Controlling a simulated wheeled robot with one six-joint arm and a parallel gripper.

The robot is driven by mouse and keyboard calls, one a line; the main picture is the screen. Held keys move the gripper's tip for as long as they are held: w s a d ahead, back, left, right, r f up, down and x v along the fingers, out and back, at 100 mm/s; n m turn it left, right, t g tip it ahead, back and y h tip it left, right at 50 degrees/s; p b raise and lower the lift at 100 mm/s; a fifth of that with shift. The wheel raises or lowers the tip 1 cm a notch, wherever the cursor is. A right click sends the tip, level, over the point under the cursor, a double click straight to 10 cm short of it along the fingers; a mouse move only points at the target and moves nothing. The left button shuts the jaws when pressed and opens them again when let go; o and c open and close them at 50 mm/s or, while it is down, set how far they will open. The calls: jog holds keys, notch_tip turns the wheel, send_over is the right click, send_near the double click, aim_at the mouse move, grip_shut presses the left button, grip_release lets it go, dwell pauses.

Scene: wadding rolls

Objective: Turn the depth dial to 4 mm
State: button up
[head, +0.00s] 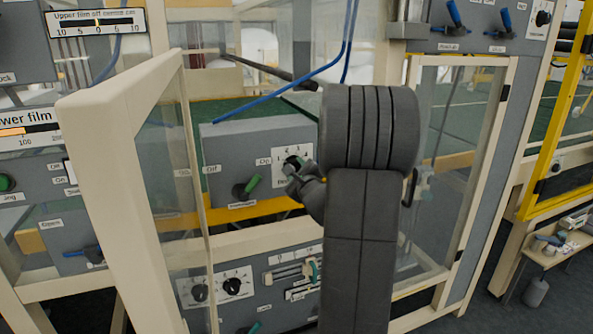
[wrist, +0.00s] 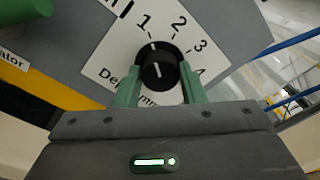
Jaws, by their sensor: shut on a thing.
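The depth dial (wrist: 158,69) is a black round knob on a white plate (wrist: 105,62) marked 1, 2, 3 and 4, with partly covered "Depth mm" lettering. A short white line on the knob runs nearly upright in the wrist view, roughly toward the 1. My gripper (wrist: 160,86) has its green fingers on either side of the knob and is shut on it. In the head view the plate (head: 306,151) shows on a grey panel, and my gripper (head: 296,170) reaches it from the right. My arm hides part of that panel.
A green-handled switch (head: 247,187) sits left of the dial on the same panel. An open framed clear door (head: 130,190) stands at the left, and another (head: 462,150) at the right. Lower panel controls (head: 233,285) sit below.

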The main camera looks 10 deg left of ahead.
jog(key=m+g+p, duration=0.1)
jog(key=m, duration=1)
jog(key=shift+r, duration=0.15)
jog(key=m+p, duration=0.4)
jog(key=m, duration=0.2)
jog(key=shift+y, duration=0.3)
jog(key=shift+m+g+p, duration=0.3)
jog(key=shift+m+p, duration=0.5)
jog(key=shift+m, duration=0.4)
jog(key=shift+d+m+y+p, duration=0.1)
jog(key=shift+m+y+p, duration=0.2)
jog(key=shift+m+p, duration=1)
jog(key=shift+m+b, duration=0.3)
jog(key=shift+m, duration=0.1)
jog(key=o, duration=1)
